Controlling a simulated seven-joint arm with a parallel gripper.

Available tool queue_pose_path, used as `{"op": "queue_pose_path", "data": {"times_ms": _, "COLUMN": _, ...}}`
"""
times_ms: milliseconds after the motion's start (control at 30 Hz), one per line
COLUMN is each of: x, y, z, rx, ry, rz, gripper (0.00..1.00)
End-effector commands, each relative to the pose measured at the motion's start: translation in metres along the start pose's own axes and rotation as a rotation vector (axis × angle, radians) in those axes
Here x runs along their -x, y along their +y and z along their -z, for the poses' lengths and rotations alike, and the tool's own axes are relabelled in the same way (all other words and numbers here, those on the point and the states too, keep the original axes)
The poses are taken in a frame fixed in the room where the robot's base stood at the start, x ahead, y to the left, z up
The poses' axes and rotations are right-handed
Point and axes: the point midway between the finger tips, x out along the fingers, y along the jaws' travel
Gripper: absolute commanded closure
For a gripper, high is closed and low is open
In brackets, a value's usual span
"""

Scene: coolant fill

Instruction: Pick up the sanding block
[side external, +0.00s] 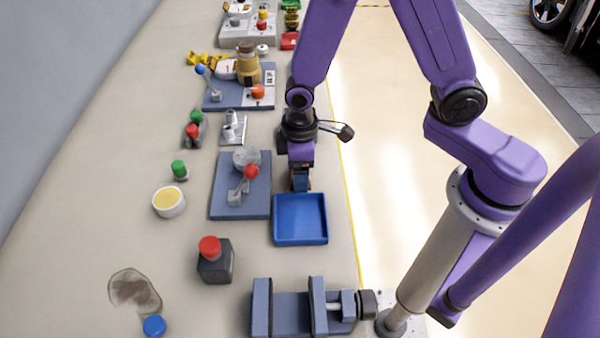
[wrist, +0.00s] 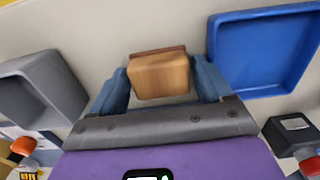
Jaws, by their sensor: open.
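The sanding block (wrist: 160,76) is a light wooden block with a reddish-brown strip along its far edge. In the wrist view it sits between the two blue fingers of my gripper (wrist: 162,82), with a finger on either side. The fingers are apart, and I cannot tell whether either touches the block. In the side view my gripper (side external: 301,182) points down at the bench just behind the blue tray. The block is mostly hidden by the gripper there.
The blue tray (side external: 301,240) is close by, also at upper right in the wrist view (wrist: 232,62). A blue-grey plate (side external: 228,205) with a red-knobbed lever stands left of the gripper. A vise (side external: 262,310) and a red-buttoned box (side external: 215,262) are nearer the camera.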

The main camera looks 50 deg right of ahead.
Motion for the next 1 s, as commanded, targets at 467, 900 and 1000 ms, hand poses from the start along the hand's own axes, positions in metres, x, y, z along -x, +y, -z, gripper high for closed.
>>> {"op": "queue_pose_path", "data": {"times_ms": 467, "x": 0.000, "y": 0.000, "z": 0.000, "rx": 0.000, "ry": 0.001, "rz": 0.000, "gripper": 0.63}}
{"op": "queue_pose_path", "data": {"times_ms": 900, "x": 0.014, "y": 0.000, "z": 0.001, "rx": 0.000, "ry": 0.003, "rz": 0.000, "gripper": 0.63}}
{"op": "queue_pose_path", "data": {"times_ms": 1000, "x": 0.025, "y": 0.000, "z": 0.001, "rx": 0.000, "ry": 0.005, "rz": 0.000, "gripper": 0.63}}
